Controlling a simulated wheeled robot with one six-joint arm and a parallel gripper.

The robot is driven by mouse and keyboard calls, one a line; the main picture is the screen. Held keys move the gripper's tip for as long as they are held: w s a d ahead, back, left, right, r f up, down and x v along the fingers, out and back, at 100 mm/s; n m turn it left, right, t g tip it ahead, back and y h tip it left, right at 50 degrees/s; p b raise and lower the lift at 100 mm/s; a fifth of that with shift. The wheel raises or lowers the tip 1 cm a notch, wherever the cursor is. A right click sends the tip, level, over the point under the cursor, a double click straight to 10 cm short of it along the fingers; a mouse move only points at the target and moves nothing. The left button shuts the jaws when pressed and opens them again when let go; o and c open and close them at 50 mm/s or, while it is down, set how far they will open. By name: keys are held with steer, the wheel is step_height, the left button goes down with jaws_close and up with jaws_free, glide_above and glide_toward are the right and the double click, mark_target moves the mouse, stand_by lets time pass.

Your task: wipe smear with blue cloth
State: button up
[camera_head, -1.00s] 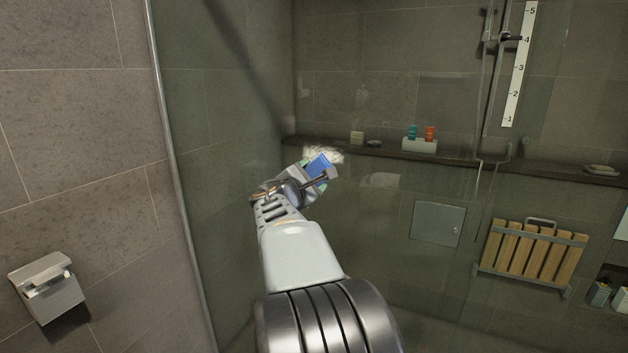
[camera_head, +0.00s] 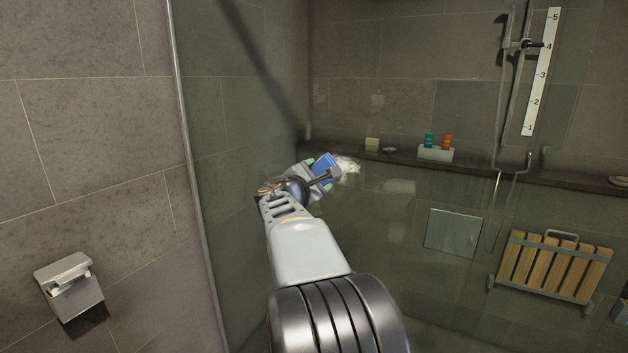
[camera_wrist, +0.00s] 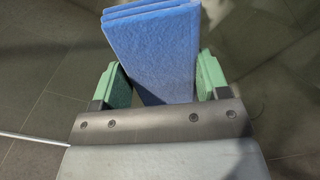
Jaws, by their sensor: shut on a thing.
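The blue cloth (camera_head: 325,167) is a folded, layered pad. It also fills the upper middle of the wrist view (camera_wrist: 155,50). My gripper (camera_head: 318,176) is shut on it, with a green-padded finger on each side of the cloth in the wrist view (camera_wrist: 160,85). The smear (camera_head: 347,165) is a whitish patch on the shower glass, just right of the cloth in the head view. The cloth and gripper cover its left part. A pale blur also shows at the upper right of the wrist view (camera_wrist: 214,14). I cannot tell whether the cloth touches the glass.
The glass panel's metal edge (camera_head: 190,170) runs down the left. Behind the glass are a ledge (camera_head: 470,168) with a bottle holder (camera_head: 435,153), a wooden folding seat (camera_head: 555,264) and a shower rail. A paper holder (camera_head: 69,287) is on the left wall.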

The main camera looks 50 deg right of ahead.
mark_target(350, 171)
steer(key=shift+s+d+f+b, duration=0.1)
steer(key=shift+s+d+b, duration=0.4)
steer(key=shift+s, duration=0.95)
steer(key=shift+s+d+r+b, duration=0.1)
steer(key=shift+s+d+b, duration=0.1)
steer(key=shift+s+b, duration=0.95)
steer(key=shift+s+d+f+b, duration=0.1)
steer(key=shift+s+d+b, duration=0.25)
steer(key=shift+s, duration=1.35)
steer(key=shift+s+d+b, duration=0.35)
steer(key=shift+s, duration=0.95)
steer(key=shift+s+d+b, duration=0.3)
steer(key=shift+s, duration=1.05)
steer(key=shift+s+d+b, duration=0.35)
steer(key=shift+s, duration=0.95)
steer(key=shift+r+p, duration=0.9)
steer(key=shift+r, duration=0.35)
steer(key=shift+w+a+f+b, duration=0.15)
steer(key=shift+w+a, duration=0.1)
steer(key=shift+w, duration=0.9)
steer(key=shift+w+a+r+b, duration=0.1)
steer(key=shift+w+a, duration=0.2)
steer(key=shift+w, duration=0.8)
steer(key=shift+w+a+f+b, duration=0.15)
steer(key=shift+w+a, duration=0.1)
steer(key=shift+w, duration=0.9)
steer(key=shift+w+r, duration=0.1)
